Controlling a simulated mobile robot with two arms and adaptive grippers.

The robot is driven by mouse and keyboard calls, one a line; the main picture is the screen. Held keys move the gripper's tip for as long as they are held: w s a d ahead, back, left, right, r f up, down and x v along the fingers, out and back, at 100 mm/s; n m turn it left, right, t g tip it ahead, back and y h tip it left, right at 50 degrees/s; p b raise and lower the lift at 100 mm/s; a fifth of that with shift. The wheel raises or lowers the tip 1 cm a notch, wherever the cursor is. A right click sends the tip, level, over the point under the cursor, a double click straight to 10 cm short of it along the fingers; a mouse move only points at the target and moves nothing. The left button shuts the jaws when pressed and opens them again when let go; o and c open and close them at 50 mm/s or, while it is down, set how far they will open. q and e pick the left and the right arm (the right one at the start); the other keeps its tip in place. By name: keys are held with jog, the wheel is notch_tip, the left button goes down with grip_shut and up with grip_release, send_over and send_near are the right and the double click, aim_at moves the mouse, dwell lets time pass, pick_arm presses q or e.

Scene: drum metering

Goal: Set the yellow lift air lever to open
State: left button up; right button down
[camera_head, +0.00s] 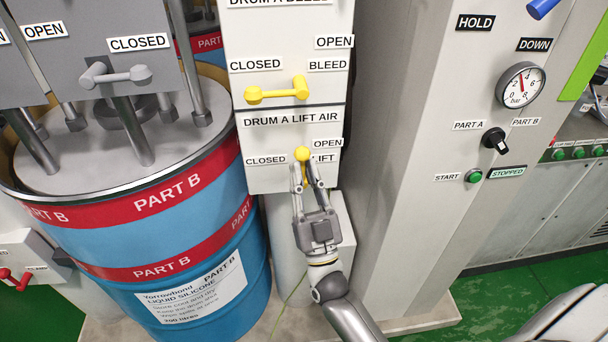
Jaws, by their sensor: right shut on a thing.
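The yellow lift air lever (302,154) is on the grey panel under the "DRUM A LIFT AIR" label (291,119). Its round knob shows between the "CLOSED" label (265,160) on the left and the "OPEN" label (328,143) on the upper right. My right gripper (305,172) reaches up from below, with its fingers shut on the lever just under the knob. The fingers hide the rest of the lever and part of the "LIFT" label, so its exact angle is hard to tell. My left gripper is not in view.
A yellow bleed lever (278,91) lies sideways just above. A blue Part B drum (170,235) stands close on the left, with a grey lever (115,75) above it. A grey column with a gauge (522,86) and a black selector (495,140) stands on the right.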

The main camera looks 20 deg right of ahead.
jog(key=shift+d+r, duration=0.2)
jog(key=shift+r, duration=0.35)
jog(key=c, duration=1.6)
grip_release()
jog(key=shift+w, duration=0.1)
jog(key=shift+o, duration=0.4)
jog(key=shift+w+f, duration=0.15)
jog(key=shift+w, duration=0.05)
jog(key=shift+s+f, duration=0.1)
jog(key=shift+s+f, duration=0.1)
jog(key=shift+f, duration=0.05)
jog(key=v, duration=1.1)
jog(key=shift+s+f, duration=0.2)
jog(key=shift+f, duration=0.15)
jog(key=shift+a, duration=0.15)
